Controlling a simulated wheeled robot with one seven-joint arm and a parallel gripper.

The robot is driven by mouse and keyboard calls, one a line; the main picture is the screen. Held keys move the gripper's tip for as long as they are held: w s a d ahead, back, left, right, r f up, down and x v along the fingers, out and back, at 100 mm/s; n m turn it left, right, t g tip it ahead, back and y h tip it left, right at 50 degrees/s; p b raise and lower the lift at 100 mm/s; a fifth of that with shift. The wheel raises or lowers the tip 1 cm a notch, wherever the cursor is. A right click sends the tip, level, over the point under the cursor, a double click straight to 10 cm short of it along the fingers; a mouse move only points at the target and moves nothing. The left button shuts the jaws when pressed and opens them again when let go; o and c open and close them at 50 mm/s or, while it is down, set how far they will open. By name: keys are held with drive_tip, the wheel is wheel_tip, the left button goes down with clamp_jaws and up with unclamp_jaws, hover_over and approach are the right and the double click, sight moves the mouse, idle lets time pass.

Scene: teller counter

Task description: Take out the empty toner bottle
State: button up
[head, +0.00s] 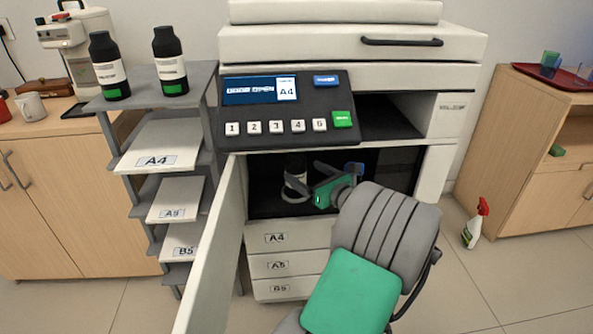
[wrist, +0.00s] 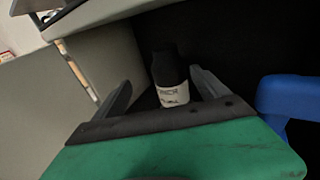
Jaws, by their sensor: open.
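The toner bottle (head: 295,163) stands in the dark open bay of the copier (head: 350,48). It is black with a white label, and my gripper partly hides it in the head view. In the wrist view the bottle (wrist: 170,82) stands upright between and beyond the two fingers. My gripper (head: 301,170) is inside the bay, open, with a finger on either side of the bottle's line. The gripper (wrist: 160,79) shows a gap beside the bottle at the left finger; contact at the right finger cannot be told.
The open copier door (head: 215,250) stands left of my arm. A blue part (head: 354,168) sits in the bay right of the gripper. Two black bottles with green bands (head: 110,70) stand on the grey paper rack (head: 200,85). A spray bottle (head: 476,222) stands on the floor at right.

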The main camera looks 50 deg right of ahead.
sight(302, 168)
drive_tip(key=w+d, duration=0.1)
drive_tip(key=w+d+f+t+h, duration=0.1)
drive_tip(key=w, duration=0.1)
drive_tip(key=shift+w+f+m, duration=0.1)
drive_tip(key=shift+m, duration=0.3)
drive_tip(key=b+x, duration=0.3)
drive_tip(key=x, duration=0.3)
drive_tip(key=shift+w, duration=0.45)
drive_tip(key=c, duration=1.8)
